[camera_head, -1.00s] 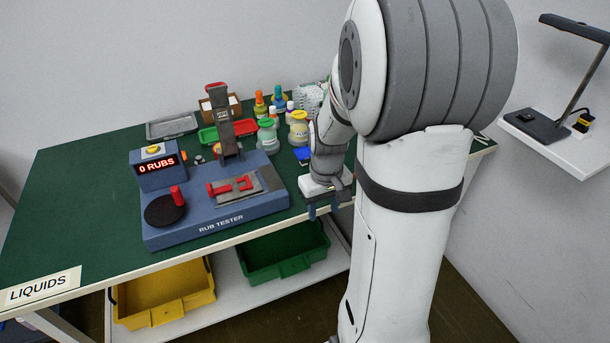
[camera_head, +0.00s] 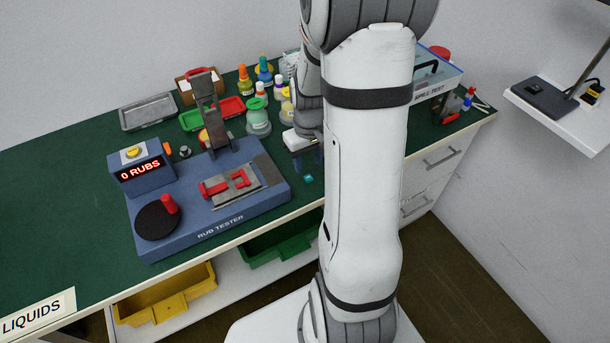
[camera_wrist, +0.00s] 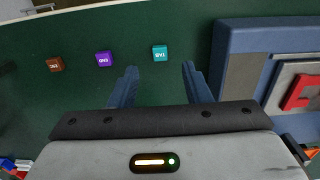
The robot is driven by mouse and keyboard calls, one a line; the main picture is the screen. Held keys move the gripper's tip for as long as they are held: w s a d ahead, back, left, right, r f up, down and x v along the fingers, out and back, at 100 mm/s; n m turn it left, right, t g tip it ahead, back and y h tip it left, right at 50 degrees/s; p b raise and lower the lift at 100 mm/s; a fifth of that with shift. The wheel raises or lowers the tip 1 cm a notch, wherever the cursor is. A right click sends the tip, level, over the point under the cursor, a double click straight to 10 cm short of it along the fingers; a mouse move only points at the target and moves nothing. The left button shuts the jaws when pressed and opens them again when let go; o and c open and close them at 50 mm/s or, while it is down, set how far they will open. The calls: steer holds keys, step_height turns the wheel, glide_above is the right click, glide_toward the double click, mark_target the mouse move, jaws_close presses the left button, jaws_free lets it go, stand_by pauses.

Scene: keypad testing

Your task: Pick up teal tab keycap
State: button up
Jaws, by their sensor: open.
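The teal tab keycap (camera_wrist: 160,53) lies on the green bench top (camera_wrist: 120,25) in the wrist view, just beyond my fingertips and between their lines. It also shows small in the head view (camera_head: 308,178), on the bench right of the rub tester. My gripper (camera_wrist: 160,75) is open and empty, with a blue finger on each side. In the head view my gripper (camera_head: 308,160) is partly hidden by my arm. A purple keycap (camera_wrist: 104,59) and a brown keycap (camera_wrist: 55,64) lie in a row left of the teal one.
The blue rub tester (camera_wrist: 228,50) stands close to the right of the teal keycap. Bottles (camera_head: 258,118) and a red tray (camera_head: 232,107) stand behind in the head view. A clear case (camera_head: 438,78) sits at the right. Bare bench surrounds the keycaps.

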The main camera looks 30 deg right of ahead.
mark_target(308, 177)
step_height(308, 177, down, 5)
stand_by(0.3)
steer(key=shift+c, duration=0.4)
jaws_close()
